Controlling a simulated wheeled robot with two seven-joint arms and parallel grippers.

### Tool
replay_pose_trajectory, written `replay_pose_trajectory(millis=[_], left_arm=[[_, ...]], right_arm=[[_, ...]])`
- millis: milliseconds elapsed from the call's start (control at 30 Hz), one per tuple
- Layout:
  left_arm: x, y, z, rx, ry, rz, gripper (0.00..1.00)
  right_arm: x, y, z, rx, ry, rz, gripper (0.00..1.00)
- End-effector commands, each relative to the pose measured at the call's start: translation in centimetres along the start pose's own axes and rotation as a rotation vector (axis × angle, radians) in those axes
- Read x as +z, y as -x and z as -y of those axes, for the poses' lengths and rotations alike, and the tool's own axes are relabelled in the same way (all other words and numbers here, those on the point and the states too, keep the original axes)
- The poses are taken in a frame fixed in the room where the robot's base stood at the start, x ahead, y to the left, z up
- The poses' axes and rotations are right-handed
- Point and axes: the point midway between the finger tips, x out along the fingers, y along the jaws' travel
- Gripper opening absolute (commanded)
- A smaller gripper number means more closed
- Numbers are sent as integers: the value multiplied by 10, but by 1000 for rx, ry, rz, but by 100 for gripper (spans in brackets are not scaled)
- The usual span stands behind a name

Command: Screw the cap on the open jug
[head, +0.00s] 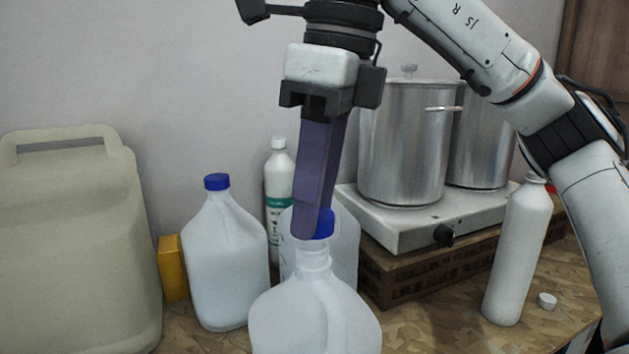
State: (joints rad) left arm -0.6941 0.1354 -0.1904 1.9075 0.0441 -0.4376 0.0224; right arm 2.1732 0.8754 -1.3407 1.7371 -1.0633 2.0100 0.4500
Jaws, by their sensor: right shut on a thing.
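The open jug (315,318) is a translucent white jug at the bottom middle of the head view, upright, with its bare neck (313,262) pointing up. My right gripper (312,232) reaches down from above with its long purple fingers shut on a blue cap (325,226). The cap shows at the right side of the fingertips, partly hidden by them. It appears just above the jug's mouth; I cannot tell whether it touches the rim. My left gripper is out of view.
A blue-capped jug (222,265) stands at left, another jug (346,250) behind the fingers. Around them are a large beige canister (75,240), a green-labelled bottle (279,180), a white bottle (518,255), a small white cap (547,300) and metal pots (405,150) on a hotplate (415,228).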

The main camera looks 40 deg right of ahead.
Motion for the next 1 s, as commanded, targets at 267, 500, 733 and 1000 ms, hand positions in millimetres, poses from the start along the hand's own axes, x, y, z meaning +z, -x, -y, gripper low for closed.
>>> replay_pose_trajectory(millis=[267, 500, 733, 1000], left_arm=[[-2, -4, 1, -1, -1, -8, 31], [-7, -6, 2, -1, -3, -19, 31], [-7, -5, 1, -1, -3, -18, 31], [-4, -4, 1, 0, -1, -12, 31]], right_arm=[[-1, -7, 0, 0, 1, 0, 14], [0, -10, 0, 0, 1, 0, 14], [0, -10, 0, 0, 1, 0, 14], [0, -10, 0, 0, 1, 0, 14]])
